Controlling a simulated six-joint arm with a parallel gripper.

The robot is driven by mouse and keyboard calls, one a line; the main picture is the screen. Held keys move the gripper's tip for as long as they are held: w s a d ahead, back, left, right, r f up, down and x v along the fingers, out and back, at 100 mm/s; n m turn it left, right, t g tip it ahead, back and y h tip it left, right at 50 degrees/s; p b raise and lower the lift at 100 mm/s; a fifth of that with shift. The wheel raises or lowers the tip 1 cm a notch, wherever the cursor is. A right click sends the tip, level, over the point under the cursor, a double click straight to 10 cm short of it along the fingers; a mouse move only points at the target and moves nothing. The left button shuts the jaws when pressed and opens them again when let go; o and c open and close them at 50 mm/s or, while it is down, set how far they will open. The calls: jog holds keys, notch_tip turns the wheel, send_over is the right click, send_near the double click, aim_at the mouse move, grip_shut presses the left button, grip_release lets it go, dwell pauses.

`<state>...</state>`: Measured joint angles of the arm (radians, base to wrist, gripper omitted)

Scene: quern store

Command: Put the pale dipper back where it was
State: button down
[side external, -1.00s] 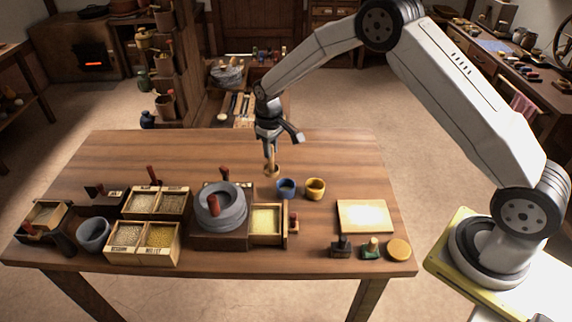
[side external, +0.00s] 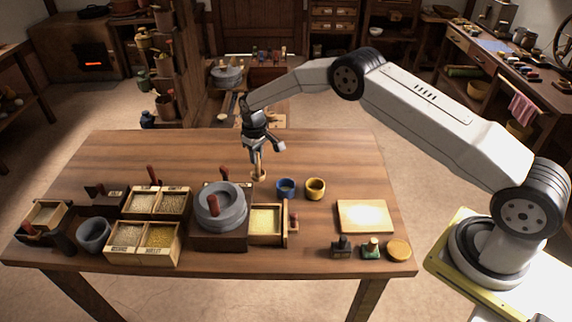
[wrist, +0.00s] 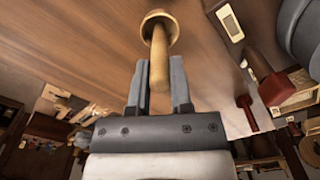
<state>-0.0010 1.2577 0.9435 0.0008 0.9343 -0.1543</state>
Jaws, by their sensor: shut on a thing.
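The pale dipper (side external: 259,177) is a light wooden piece with a straight handle and a round end. My gripper (side external: 257,165) is shut on its handle, and the dipper hangs roughly upright with the round end down. It is low over the table, behind and left of the blue cup; I cannot tell whether it touches the wood. In the wrist view the dipper (wrist: 158,42) stands between the two fingers of my gripper (wrist: 159,66), with its round end beyond the fingertips.
The grey stone quern (side external: 220,212) stands front left of the dipper, its drawer (side external: 266,220) open with yellow meal. A blue cup (side external: 286,190) and a yellow cup (side external: 315,190) stand to the right. Grain boxes (side external: 143,258) lie left. The back of the table (side external: 200,150) is clear.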

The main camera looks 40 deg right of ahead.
aim_at(257, 176)
jog(key=shift+w+f, duration=0.1)
jog(key=shift+w+f, duration=0.1)
jog(key=shift+f, duration=1.55)
jog(key=shift+f, duration=0.1)
jog(key=c, duration=0.5)
grip_release()
jog(key=shift+c, duration=0.2)
notch_tip(257, 176, up, 12)
jog(key=shift+r, duration=0.1)
